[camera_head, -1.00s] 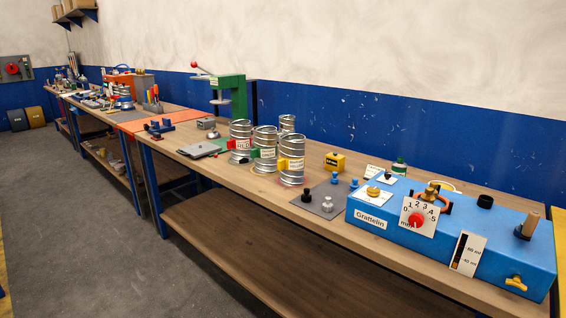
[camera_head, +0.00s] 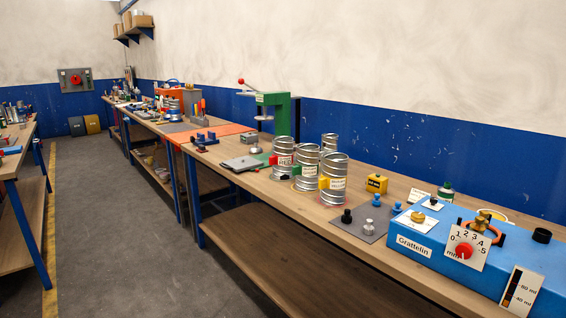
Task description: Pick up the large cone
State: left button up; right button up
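I cannot make out a large cone for certain in the head view. Small knob-like pieces stand on a grey mat (camera_head: 366,227) on the workbench: a black piece (camera_head: 347,216), a silver piece (camera_head: 369,226) and blue pieces (camera_head: 376,201) at its back edge. They are too small to tell whether any is a cone. Neither of my grippers is in view.
A blue box labelled Grattelin (camera_head: 440,262) with a red dial fills the bench's right end. Another bench (camera_head: 25,140) is at the left. The grey floor (camera_head: 110,230) between the benches is clear.

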aim_at(256, 150)
jog(key=i+j+z, duration=0.2)
jog(key=i+j, duration=0.5)
jog(key=i+j+z, duration=0.15)
jog(key=i+j, duration=0.55)
jog(key=j, duration=0.05)
